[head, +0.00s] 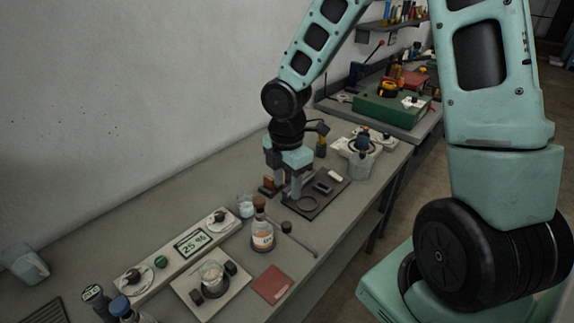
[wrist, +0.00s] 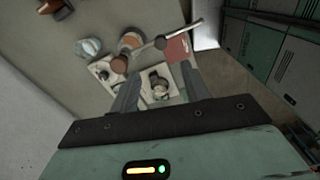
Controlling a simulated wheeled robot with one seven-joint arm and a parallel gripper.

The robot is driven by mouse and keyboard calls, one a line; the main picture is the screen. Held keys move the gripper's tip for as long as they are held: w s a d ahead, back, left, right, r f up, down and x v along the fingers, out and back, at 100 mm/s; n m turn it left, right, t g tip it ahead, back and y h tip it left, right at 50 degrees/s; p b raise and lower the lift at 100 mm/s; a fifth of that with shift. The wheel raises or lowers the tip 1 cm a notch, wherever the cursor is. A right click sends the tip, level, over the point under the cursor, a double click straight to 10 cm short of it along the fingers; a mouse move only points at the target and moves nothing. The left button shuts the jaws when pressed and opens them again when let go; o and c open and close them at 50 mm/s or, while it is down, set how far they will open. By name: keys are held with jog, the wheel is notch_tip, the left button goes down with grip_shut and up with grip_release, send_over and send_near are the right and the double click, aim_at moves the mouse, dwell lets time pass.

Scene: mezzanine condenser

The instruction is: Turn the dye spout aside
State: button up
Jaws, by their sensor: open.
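A slim grey bar with a dark round knob (head: 301,241), which looks like the dye spout, reaches over the bench toward its front edge. The bar also shows in the wrist view (wrist: 182,30), running from beside the corked bottle (head: 262,236) to the upper right. The bottle has a brown stopper and an orange-and-white label. My gripper (head: 289,192) points down, empty and open, behind the bar and above the back-left part of a dark tray (head: 325,205). In the wrist view its fingers (wrist: 157,90) stand apart and the bar lies beyond them, not between them.
A small glass jar (head: 245,205) stands left of the bottle. A long console with a lit display (head: 192,242), a pale tray (head: 232,292) with a beaker, and a red square (head: 271,285) lie nearer. Bare bench lies behind the console.

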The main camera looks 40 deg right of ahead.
jog(key=shift+r, duration=2.05)
jog(key=s+a+f+m+b, duration=0.4)
jog(key=s+a+m+b, duration=0.1)
jog(key=s+a+b, duration=0.2)
jog(key=s+a+f+m+b, duration=0.5)
jog(key=s+a+b, duration=0.2)
jog(key=s, duration=0.5)
jog(key=a, duration=0.2)
jog(key=shift+s+a+m+y, duration=0.15)
jog(key=shift+a+m+y, duration=0.15)
jog(key=shift+a+m, duration=0.1)
